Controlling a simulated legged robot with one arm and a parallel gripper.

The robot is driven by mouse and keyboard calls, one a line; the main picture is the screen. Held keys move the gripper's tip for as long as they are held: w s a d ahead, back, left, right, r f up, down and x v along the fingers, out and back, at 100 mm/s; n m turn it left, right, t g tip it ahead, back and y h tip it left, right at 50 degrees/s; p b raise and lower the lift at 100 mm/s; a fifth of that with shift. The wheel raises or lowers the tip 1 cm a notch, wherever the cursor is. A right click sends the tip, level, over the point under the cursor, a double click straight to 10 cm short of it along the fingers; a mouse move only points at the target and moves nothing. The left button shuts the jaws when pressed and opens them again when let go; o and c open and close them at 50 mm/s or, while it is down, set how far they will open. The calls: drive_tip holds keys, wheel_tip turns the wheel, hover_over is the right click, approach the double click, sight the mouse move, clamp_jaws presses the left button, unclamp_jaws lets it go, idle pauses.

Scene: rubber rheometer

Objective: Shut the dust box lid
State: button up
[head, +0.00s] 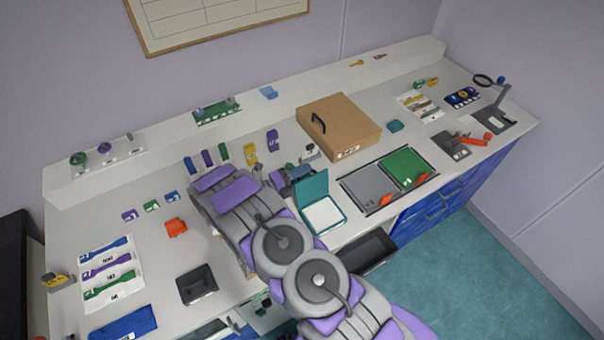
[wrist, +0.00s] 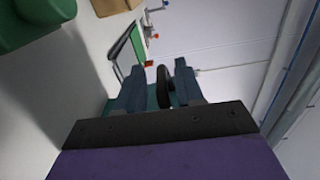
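A teal box (head: 323,214) with a pale inside stands near the front edge of the counter in the head view. Its teal lid (head: 312,186) stands raised at the back left; I take this as the dust box, as no readable label confirms it. My gripper (head: 289,176) is right beside the raised lid, on its left. In the wrist view my gripper (wrist: 160,88) has its two dark blue fingers apart. A black curved piece (wrist: 163,88) shows between them with teal behind it; I cannot tell whether the fingers touch it.
A tan box (head: 350,127) with a black handle stands behind. A tray (head: 381,208) with grey and green plates lies to the right. Small colored blocks and a yellow piece (head: 250,153) stand behind my arm. An open dark drawer (head: 369,251) juts out below the counter.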

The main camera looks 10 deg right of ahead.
drive_tip(key=c, duration=0.6)
drive_tip(key=shift+s, duration=0.1)
clamp_jaws()
drive_tip(key=shift+d+f, duration=0.1)
drive_tip(key=shift+f, duration=0.05)
